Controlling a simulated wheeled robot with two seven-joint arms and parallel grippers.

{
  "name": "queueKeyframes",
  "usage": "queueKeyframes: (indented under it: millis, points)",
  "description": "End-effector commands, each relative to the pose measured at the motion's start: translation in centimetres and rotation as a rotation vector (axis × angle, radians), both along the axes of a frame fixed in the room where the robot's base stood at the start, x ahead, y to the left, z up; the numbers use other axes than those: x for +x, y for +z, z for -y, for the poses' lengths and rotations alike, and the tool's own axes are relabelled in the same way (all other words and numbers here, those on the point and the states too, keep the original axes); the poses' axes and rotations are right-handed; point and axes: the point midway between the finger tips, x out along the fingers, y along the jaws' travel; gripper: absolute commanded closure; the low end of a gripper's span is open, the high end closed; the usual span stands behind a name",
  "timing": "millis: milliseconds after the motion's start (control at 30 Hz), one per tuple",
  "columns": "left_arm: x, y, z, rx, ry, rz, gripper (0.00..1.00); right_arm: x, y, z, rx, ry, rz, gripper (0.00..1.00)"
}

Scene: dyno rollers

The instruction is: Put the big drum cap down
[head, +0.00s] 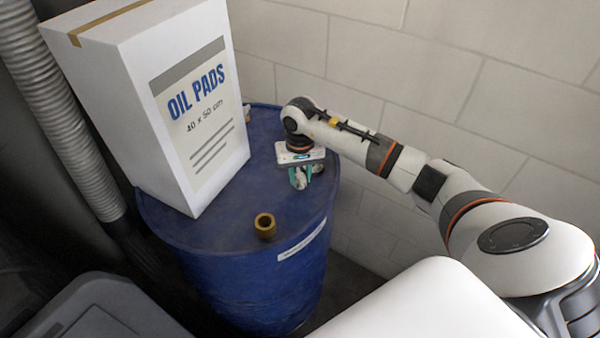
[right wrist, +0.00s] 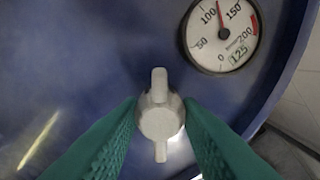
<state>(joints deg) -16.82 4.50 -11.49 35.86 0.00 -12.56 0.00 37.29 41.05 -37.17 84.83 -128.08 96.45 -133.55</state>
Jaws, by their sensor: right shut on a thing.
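My right gripper (head: 299,178) is over the right part of the top of the blue drum (head: 310,206), pointing down. Its teal fingers are shut on a pale grey cap with two wings, the big drum cap (right wrist: 160,118), seen between the fingertips in the right wrist view. In the head view the cap is mostly hidden by the fingers. I cannot tell whether the cap touches the drum top or hangs just above it. A brass-coloured hollow fitting (head: 265,225) stands on the drum near its front edge. My left gripper is not in view.
A tall white OIL PADS box (head: 165,120) covers the drum's left part. A round dial gauge (right wrist: 222,34) lies beyond the cap in the wrist view. A block wall (head: 420,70) stands behind. A ribbed hose (head: 60,110) and grey bin (head: 95,308) are left.

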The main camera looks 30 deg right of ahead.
Motion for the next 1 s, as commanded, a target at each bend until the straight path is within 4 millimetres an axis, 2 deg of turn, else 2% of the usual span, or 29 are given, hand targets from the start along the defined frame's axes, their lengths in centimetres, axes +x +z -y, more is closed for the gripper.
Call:
queueKeyframes:
  millis: [133,167,267,667,767,1000]
  points:
    - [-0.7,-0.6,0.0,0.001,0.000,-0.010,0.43,0.0,-0.4,0.0,0.000,0.000,0.001,0.96]
    - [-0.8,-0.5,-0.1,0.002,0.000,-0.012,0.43,0.0,-0.2,0.0,0.000,-0.001,0.001,0.64]
    - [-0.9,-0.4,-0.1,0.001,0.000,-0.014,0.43,0.0,-0.2,0.0,0.000,0.000,0.001,0.47]
    - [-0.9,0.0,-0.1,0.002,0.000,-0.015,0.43,0.0,0.4,0.0,0.001,0.001,0.001,0.47]
    - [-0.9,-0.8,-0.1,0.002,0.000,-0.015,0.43,0.2,1.7,0.0,-0.001,0.001,0.006,0.47]
    - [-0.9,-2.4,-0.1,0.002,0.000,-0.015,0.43,0.1,7.0,0.0,-0.001,0.001,0.007,0.47]
